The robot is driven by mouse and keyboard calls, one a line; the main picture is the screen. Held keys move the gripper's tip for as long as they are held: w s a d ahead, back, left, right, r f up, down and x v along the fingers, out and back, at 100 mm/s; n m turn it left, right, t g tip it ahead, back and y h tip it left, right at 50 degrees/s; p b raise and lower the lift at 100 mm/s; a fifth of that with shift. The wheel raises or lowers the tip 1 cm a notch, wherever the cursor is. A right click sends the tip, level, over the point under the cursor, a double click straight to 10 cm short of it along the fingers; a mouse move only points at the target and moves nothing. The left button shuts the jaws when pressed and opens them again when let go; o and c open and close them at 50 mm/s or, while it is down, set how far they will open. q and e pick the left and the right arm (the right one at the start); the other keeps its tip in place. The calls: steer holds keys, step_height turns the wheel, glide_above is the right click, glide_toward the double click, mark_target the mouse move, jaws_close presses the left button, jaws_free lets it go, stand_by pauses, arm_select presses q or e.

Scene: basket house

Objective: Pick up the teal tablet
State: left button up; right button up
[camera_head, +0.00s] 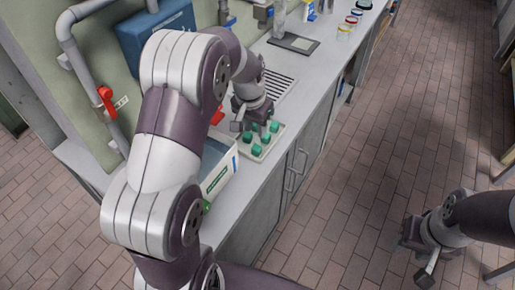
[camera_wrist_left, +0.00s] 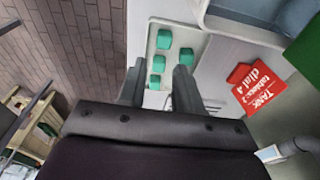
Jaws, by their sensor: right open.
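Several teal tablets (camera_head: 256,150) sit in a pale shallow tray (camera_head: 279,144) on the counter. The left wrist view also shows several teal tablets (camera_wrist_left: 164,38) in the tray (camera_wrist_left: 152,43). My left gripper (camera_head: 254,125) is over the far part of the tray, pointing down. In the left wrist view its two fingers (camera_wrist_left: 158,72) are apart, with teal tablets showing between and beyond them; none is clearly gripped. Its exact height over the tablets is hard to tell. My right gripper (camera_head: 425,252) is open and empty, above the floor at the lower right, far from the tray.
A red sign (camera_wrist_left: 257,85) reading "TANK", tablets 2, dial 4, is close by. A blue box (camera_head: 155,35) and a pipe with a red valve (camera_head: 107,98) are on the wall. Jars (camera_head: 345,30) stand farther along.

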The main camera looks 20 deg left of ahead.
arm_select(q)
glide_above(256, 147)
steer(key=s, duration=0.2)
step_height(256, 147, down, 4)
steer(key=f, duration=0.2)
steer(key=w+f+p, duration=0.1)
steer(key=f, duration=0.3)
steer(key=shift+w+f, duration=0.1)
steer(key=shift+w, duration=0.25)
steer(key=shift+w+f, duration=0.15)
steer(key=shift+f, duration=0.1)
steer(key=c, duration=0.5)
jaws_close()
arm_select(e)
steer(key=shift+w+a+r, duration=0.1)
steer(key=shift+a+r, duration=0.35)
steer(key=shift+r, duration=0.4)
